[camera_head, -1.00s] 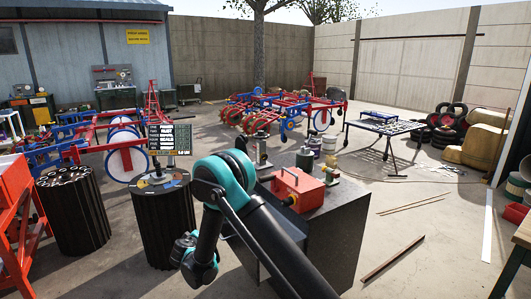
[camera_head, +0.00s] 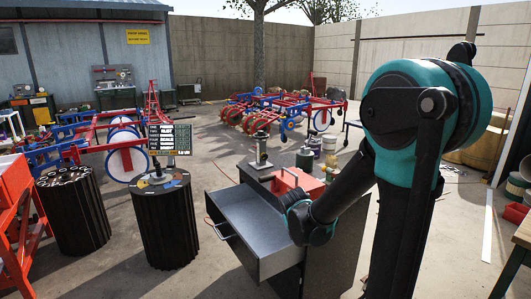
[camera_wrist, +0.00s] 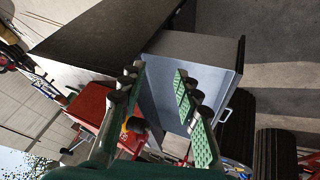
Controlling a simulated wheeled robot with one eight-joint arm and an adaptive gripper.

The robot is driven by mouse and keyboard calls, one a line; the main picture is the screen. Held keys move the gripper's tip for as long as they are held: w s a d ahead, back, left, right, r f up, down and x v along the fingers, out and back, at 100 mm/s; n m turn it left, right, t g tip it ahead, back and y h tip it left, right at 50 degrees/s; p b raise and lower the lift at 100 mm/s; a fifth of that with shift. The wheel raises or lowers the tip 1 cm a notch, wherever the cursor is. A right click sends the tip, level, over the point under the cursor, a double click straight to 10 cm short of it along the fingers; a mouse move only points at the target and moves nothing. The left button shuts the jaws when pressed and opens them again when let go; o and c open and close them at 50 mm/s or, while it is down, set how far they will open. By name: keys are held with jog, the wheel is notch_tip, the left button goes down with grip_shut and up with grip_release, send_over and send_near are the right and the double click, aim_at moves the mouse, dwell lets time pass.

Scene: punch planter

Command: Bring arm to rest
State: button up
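My arm (camera_head: 425,110), teal and black, stands raised at the right of the head view, its forearm folded down in front of the dark cabinet. My gripper is hidden in the head view. In the wrist view my gripper (camera_wrist: 159,70) has its two green-padded fingers apart, with nothing held between them. Beyond them show the cabinet (camera_wrist: 95,35) and its drawer (camera_wrist: 195,48). In the head view the drawer (camera_head: 240,208) is pulled out toward the left; its visible inside is bare grey.
A red box (camera_head: 298,180) and a metal device (camera_head: 261,150) stand on the cabinet top. Two black drums, left (camera_head: 72,215) and right (camera_head: 162,225), stand left of the drawer. An orange-red rack (camera_head: 15,215) is at the far left.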

jog(key=s+d+f+m+g+y, duration=0.1)
jog(key=s+d, duration=0.2)
jog(key=s, duration=0.6)
jog(key=s+d+f+m+g+y, duration=0.1)
jog(key=s+d+m, duration=0.1)
jog(key=s, duration=0.8)
jog(key=shift+s+d+f, duration=0.15)
jog(key=shift+d+f, duration=0.15)
jog(key=shift+d, duration=0.55)
